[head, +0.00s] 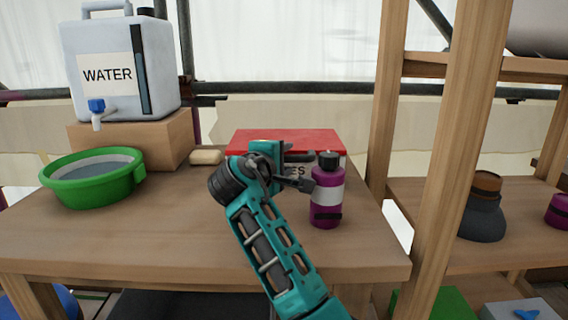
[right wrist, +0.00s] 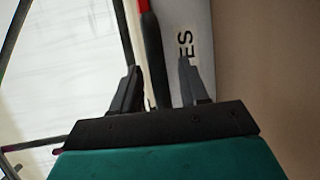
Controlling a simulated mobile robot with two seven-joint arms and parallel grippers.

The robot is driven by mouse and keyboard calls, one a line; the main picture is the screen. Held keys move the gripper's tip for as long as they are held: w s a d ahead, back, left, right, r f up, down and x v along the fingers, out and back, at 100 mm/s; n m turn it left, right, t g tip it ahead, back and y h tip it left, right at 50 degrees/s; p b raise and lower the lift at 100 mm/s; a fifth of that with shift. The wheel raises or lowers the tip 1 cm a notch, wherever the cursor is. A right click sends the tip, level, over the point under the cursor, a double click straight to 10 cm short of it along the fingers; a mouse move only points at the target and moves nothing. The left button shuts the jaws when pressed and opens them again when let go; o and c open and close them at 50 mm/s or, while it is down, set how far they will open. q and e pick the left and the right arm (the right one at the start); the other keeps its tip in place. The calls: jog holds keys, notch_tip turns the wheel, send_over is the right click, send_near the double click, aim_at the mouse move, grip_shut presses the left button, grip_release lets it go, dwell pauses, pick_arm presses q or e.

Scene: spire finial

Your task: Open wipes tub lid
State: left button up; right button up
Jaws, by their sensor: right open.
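The wipes tub stands at the back right of the wooden table, with a red lid (head: 300,138) that looks shut. Its pale front (right wrist: 200,25) carries dark letters, of which "ES" shows. My right gripper (head: 305,170) is in front of the tub and hides much of its front. In the right wrist view its fingers (right wrist: 157,75) are spread apart. A dark bar (right wrist: 152,50) along the tub's edge, beside the red, shows between them; I cannot tell whether the fingers touch it. My left gripper is not in view.
A purple bottle (head: 326,200) with a black cap stands close to the right of my gripper. A green basin (head: 92,190), a water container (head: 120,50) on a wooden block (head: 165,140), and a soap bar (head: 206,157) are to the left. A shelf post (head: 460,150) stands right.

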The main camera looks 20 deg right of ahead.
jog(key=shift+w+d, duration=0.1)
jog(key=shift+d, duration=0.05)
jog(key=shift+c, duration=0.2)
grip_shut()
dwell(0.4)
